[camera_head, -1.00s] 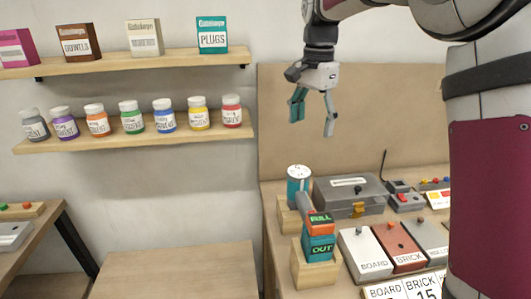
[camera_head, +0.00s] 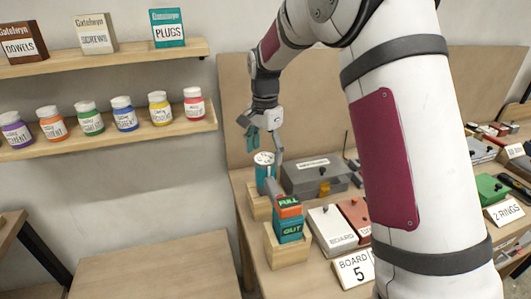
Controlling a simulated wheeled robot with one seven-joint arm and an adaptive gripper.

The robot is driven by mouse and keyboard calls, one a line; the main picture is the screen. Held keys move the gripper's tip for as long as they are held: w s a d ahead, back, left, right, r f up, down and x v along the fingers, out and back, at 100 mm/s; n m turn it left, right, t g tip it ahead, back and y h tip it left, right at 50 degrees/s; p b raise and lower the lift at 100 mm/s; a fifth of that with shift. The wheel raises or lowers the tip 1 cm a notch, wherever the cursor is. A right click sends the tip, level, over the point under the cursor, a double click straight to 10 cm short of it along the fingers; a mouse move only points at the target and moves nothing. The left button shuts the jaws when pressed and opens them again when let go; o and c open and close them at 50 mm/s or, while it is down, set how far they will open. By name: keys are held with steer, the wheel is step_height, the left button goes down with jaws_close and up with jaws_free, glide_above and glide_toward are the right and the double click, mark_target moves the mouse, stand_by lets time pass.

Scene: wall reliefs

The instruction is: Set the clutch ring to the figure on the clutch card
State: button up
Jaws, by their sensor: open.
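A teal cylinder with a white top (camera_head: 264,160), which looks like the clutch ring's part of a drill, stands upright in a wooden holder (camera_head: 258,208); marks on the top are too small to read.
A grey case (camera_head: 316,176) stands right of the cylinder. A white BOARD box (camera_head: 332,228) and a red-brown box (camera_head: 356,213) lie in front of it. Shelves with jars (camera_head: 125,113) hang left. The lower left table (camera_head: 150,270) is bare.

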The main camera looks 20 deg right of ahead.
steer(key=shift+f, duration=0.45)
steer(key=c, duration=1.2)
steer(key=shift+o, duration=0.2)
